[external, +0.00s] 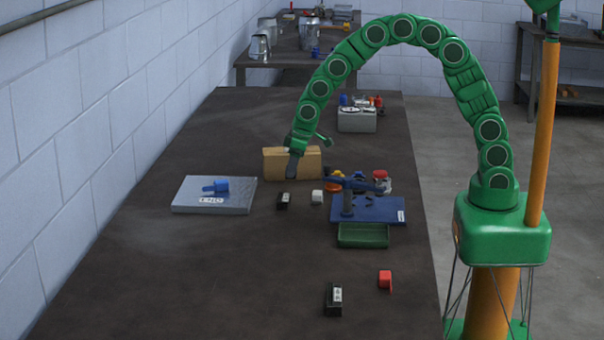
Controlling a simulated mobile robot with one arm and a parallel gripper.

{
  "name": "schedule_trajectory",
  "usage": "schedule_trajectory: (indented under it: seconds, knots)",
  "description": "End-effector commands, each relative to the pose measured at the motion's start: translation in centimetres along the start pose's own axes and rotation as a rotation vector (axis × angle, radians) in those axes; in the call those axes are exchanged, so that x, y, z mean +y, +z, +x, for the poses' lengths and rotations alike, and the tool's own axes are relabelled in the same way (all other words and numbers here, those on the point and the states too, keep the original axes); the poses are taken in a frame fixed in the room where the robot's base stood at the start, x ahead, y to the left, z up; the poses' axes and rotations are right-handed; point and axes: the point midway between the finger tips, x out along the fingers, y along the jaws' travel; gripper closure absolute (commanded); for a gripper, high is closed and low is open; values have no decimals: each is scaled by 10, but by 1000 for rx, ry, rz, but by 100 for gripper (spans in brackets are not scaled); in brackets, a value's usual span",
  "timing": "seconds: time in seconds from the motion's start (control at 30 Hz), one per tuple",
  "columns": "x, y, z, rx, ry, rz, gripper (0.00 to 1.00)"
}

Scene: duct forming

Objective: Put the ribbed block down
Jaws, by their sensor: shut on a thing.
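A tan block (311,164), which I take as the ribbed block, is at the middle of the long dark table. Ribs cannot be made out at this size. My gripper (296,155) is at the block, with one dark finger across its front face. It is shut on the block; the far finger is mostly hidden behind. The block looks upright and level. I cannot tell whether its underside touches the table.
Left of the block lies a grey plate (237,202) with a blue part (217,186). To the right are a blue fixture (380,212) and a green tray (362,236). Small black (283,204) and white (317,198) pieces lie in front. The front left table is clear.

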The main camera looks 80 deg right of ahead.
Motion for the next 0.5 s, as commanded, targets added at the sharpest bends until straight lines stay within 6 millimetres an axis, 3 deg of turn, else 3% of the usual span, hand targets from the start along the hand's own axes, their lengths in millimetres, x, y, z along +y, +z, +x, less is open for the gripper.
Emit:
schedule_trajectory:
  seconds: [0.23, 0.5]
  knots:
    - [-2, 18, -37, -1, 0, 0, 100]
    - [-6, 50, -62, -1, 0, -1, 100]
